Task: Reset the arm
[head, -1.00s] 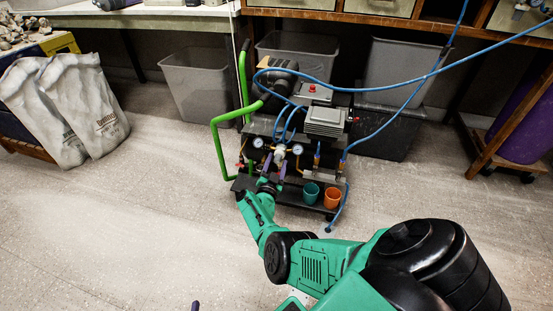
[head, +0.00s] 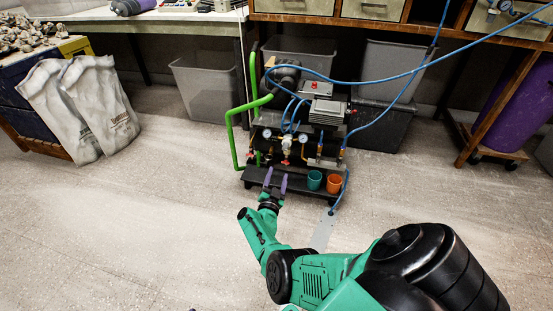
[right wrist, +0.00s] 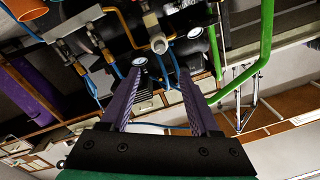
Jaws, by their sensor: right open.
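My right arm (head: 312,277) is green and black and reaches from the lower right of the head view toward the compressor cart (head: 300,125). My right gripper (head: 276,177) has two purple fingers, spread apart with nothing between them. It is in front of the cart's lower shelf, left of the cups. In the right wrist view the open fingers (right wrist: 160,72) point at the cart's gauges and fittings, and the picture is turned over. My left gripper is not in the head view.
A teal cup (head: 314,180) and an orange cup (head: 334,183) stand on the cart's shelf. A blue hose (head: 400,77) runs from the cart to the upper right. White sacks (head: 97,105) lean at the left. The floor (head: 130,220) is clear at the left.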

